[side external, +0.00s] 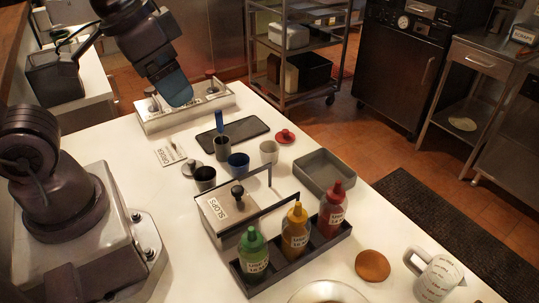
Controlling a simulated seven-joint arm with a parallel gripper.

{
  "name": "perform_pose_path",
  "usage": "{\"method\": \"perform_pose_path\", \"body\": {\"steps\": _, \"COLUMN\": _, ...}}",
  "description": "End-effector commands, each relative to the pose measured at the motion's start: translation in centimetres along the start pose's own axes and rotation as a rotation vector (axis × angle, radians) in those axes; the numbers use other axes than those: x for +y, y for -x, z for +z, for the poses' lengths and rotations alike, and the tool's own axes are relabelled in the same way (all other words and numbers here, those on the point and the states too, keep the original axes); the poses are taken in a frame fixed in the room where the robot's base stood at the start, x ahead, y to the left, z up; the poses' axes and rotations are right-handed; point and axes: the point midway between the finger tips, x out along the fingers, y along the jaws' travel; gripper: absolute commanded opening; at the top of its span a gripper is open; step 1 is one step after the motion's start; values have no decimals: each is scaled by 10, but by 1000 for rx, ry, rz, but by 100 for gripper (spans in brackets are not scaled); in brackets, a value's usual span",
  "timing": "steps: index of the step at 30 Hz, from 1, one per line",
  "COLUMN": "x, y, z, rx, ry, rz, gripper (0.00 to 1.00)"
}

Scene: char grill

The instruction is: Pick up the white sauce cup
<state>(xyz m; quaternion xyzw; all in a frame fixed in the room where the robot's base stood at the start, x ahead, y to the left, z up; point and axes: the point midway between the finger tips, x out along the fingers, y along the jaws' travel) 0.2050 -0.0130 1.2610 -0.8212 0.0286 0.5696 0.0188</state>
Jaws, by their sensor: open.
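The white sauce cup (269,152) stands upright on the white counter, right of a blue cup (238,166) and below a small red lid (285,137). My gripper (180,97) is up and to the left of the white cup, above the steel tray near the counter's back edge. It is open and apart from the cups. Its fingers are hard to make out from this side.
A grey cup (222,149) with a blue handle and a dark cup (204,179) stand left of the white cup. A dark flat slab (248,130) lies behind. A grey bin (323,170), a slops box (214,212) and a bottle rack (346,232) stand nearby.

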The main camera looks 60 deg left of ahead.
Motion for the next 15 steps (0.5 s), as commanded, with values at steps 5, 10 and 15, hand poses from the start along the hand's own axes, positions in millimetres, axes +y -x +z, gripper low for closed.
{"method": "perform_pose_path", "body": {"steps": 5, "x": 2, "y": -46, "z": -8, "rx": -228, "ry": -169, "rz": -58, "gripper": 82}}
{"method": "perform_pose_path", "body": {"steps": 10, "x": -6, "y": -91, "z": -16, "rx": -424, "ry": -415, "rz": -170, "gripper": 82}}
{"method": "perform_pose_path", "body": {"steps": 15, "x": -17, "y": -138, "z": -27, "rx": -609, "ry": -722, "rz": -304, "gripper": 82}}
